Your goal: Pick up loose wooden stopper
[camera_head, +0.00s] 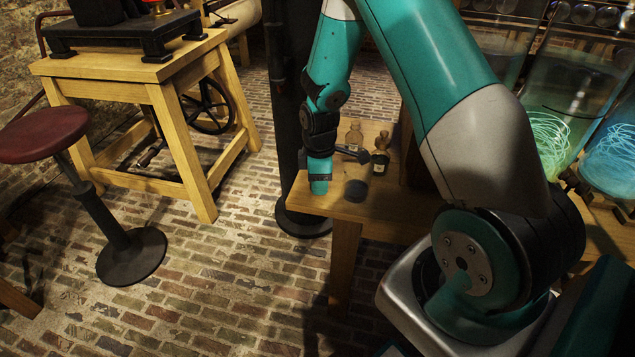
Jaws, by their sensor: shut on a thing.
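My gripper (361,156) is small and dark in this view, at the end of my teal arm. It is over the small wooden table, above a dark-based glass jar (356,188) and close to the bottles. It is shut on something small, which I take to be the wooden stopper. The stopper itself is too small or hidden to make out. I cannot tell whether it touches the jar below.
A dark bottle (380,158) and a clear bottle (354,136) stand behind my gripper on the wooden table (385,212). Large glass jars with glowing coils (548,140) stand at right. A red stool (45,133) and a wooden workbench (130,68) are at left, with open brick floor between.

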